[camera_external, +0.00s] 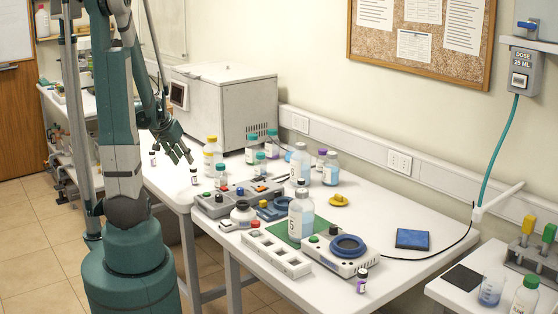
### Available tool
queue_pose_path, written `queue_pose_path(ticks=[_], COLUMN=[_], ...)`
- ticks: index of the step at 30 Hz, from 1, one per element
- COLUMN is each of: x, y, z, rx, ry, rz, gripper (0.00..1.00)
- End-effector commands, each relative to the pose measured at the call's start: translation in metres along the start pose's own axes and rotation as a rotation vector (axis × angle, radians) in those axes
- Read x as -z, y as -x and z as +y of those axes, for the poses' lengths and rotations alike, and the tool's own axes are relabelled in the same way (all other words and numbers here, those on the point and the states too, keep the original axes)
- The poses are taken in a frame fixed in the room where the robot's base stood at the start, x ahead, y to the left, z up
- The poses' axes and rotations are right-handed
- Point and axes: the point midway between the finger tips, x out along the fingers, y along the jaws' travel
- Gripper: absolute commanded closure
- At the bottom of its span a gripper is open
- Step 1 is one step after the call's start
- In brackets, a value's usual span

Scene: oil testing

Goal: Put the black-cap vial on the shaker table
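Two more small dark-capped vials, one (193,177) below my gripper and one (153,159) further left, stand near the left edge. A white device with a blue ring on top (347,246) sits just behind the front vial; it may be the shaker table, but I cannot tell for sure. My gripper (182,160) hangs above the bench's left end, fingers apart and empty, touching no vial.
Large bottles (302,215) stand on and near a green mat (285,232). A white slotted rack (275,254) lies along the front edge. Several capped bottles and a big grey machine (225,105) fill the back left. The right of the bench is mostly clear around a blue pad (413,239).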

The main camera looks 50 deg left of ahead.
Motion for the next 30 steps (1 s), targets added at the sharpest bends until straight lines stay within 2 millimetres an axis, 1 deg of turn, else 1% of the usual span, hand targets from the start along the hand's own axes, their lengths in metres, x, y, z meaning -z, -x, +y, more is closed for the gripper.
queue_pose_path(ticks=[15,20,23,26,29,30], x=[0.000,0.001,0.004,0.008,0.013,0.014], y=[0.000,0.002,0.005,0.009,0.016,0.020], z=[0.000,0.005,0.015,0.031,0.053,0.063], rx=[0.000,-0.002,-0.007,-0.015,-0.024,-0.028], ry=[0.000,-0.004,-0.012,-0.023,-0.039,-0.047], rz=[0.000,0.000,0.000,-0.001,-0.002,-0.002], gripper=[0.69,0.69,0.69,0.69,0.69,0.69])
